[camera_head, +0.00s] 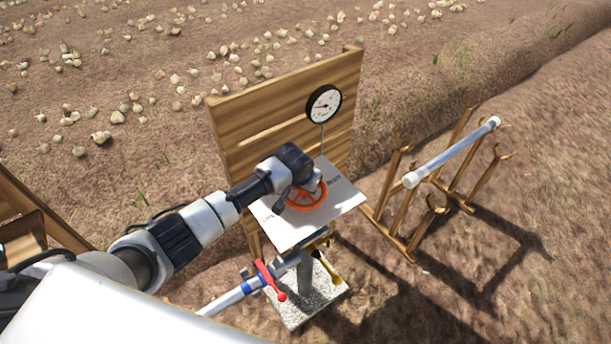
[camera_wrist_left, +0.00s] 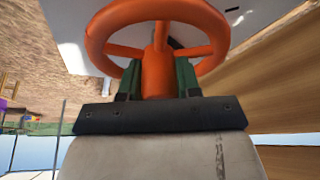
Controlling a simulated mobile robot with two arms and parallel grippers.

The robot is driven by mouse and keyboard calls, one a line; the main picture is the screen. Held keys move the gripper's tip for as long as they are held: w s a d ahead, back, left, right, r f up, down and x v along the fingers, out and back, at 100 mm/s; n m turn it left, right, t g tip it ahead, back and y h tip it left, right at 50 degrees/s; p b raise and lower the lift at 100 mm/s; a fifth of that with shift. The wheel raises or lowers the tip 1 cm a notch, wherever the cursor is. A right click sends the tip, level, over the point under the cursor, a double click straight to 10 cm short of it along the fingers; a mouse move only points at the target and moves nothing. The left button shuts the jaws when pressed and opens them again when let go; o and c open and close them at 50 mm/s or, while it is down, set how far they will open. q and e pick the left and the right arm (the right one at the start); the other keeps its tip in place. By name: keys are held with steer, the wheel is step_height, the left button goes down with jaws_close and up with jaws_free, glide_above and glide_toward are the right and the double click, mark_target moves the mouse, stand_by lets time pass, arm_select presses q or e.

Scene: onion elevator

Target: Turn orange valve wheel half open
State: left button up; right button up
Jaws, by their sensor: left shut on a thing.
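The orange valve wheel (camera_head: 308,197) sits over a white plate (camera_head: 338,203) on a stand. My left arm comes in from the left, and its left gripper (camera_head: 308,187) is at the wheel. In the left wrist view the orange wheel (camera_wrist_left: 206,52) fills the top, and the gripper's green fingers (camera_wrist_left: 158,78) are closed on either side of its central orange part. The fingertips are partly hidden by the wheel. A round gauge (camera_head: 323,104) with a white face stands behind the plate. My right gripper is not in view.
A wooden board (camera_head: 285,100) stands behind the plate. Below it are a red-handled valve (camera_head: 270,280), a yellow handle (camera_head: 328,268) and a pipe (camera_head: 228,299). A wooden rack (camera_head: 398,205) holding a white tube (camera_head: 452,153) stands to the right. Onions lie across the soil behind.

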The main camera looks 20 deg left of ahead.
arm_select(q)
steer(key=shift+a+r+n+y+p, duration=0.1)
steer(key=shift+n+y+p, duration=0.4)
steer(key=shift+n+p, duration=0.6)
steer(key=shift+n, duration=0.4)
steer(key=o, duration=0.7)
steer(key=shift+c, duration=0.2)
steer(key=v, duration=1)
steer(key=shift+r+b, duration=0.25)
steer(key=shift+b, duration=0.2)
steer(key=shift+s, duration=0.15)
